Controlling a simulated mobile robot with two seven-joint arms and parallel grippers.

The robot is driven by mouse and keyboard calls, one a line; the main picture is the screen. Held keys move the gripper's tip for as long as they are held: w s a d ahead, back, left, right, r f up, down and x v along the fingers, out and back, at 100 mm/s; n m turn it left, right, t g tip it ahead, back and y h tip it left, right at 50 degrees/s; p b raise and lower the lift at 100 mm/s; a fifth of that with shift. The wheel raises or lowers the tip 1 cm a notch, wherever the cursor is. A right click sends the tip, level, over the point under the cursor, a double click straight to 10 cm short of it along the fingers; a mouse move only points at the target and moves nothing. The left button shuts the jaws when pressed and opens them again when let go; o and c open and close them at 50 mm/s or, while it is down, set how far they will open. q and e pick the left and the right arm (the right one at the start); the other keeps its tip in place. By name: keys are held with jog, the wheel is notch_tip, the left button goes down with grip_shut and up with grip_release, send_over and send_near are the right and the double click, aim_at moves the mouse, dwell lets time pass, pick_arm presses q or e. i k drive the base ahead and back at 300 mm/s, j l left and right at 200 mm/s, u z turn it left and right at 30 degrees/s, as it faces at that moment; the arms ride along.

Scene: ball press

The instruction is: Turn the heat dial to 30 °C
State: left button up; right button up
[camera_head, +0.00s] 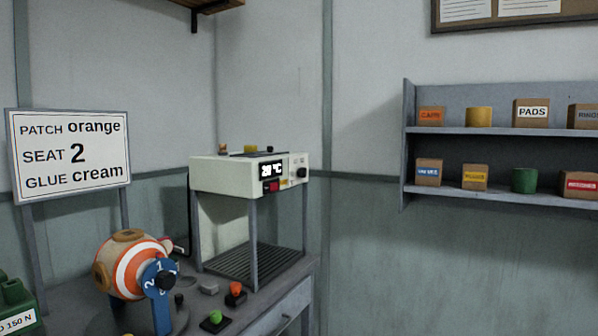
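A white box-shaped heater unit (222,175) stands on grey legs at the back of the bench. Its small black display (271,170) shows white digits that look like 20 °C, though the second digit is blurred. A black round dial (301,172) sits on the right part of the front face; its pointer is too small to read. A red switch (271,186) is below the display. Neither of my grippers is in view, and nothing touches the dial.
An orange-and-white striped ball (128,268) sits in a holder with a blue numbered wheel (160,280) at the front left. Green (215,317) and orange (236,288) buttons are on the bench. A sign (70,155) stands left; a shelf (500,130) hangs right.

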aim_at(301, 172)
jog(key=i+u, duration=0.15)
jog(key=u, duration=0.3)
jog(key=i+l+u, duration=0.15)
jog(key=u, duration=0.25)
jog(key=i+l+u, duration=0.35)
jog(key=i+l, duration=0.2)
jog(key=l, duration=0.35)
